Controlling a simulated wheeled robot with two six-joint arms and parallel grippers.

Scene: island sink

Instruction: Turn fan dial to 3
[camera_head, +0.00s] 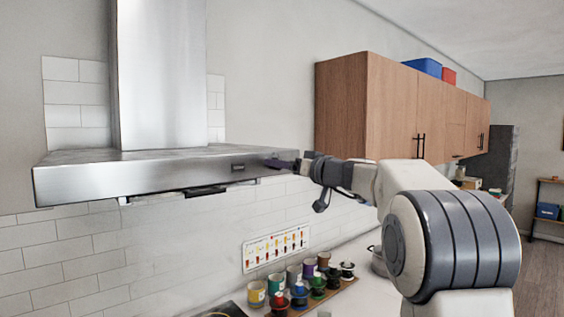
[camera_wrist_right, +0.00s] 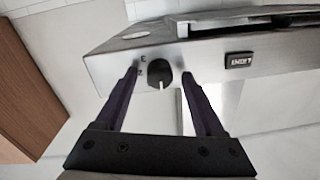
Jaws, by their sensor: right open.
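The fan dial (camera_wrist_right: 159,73) is a round black knob with a white pointer mark on the front face of the steel range hood (camera_head: 140,178). In the right wrist view, small marks sit beside the dial; I cannot read them surely. The pointer mark shows at the dial's lower edge in that view. My right gripper (camera_wrist_right: 158,82) is open, with one finger on each side of the dial and visible gaps between. In the head view my right gripper (camera_head: 280,164) is at the hood's right front end and hides the dial. My left gripper is not in view.
A dark rectangular label (camera_wrist_right: 239,60) is on the hood front next to the dial. Wooden wall cabinets (camera_head: 385,105) hang to the right. Below, several jars (camera_head: 298,283) stand on the counter under a wall chart (camera_head: 275,248).

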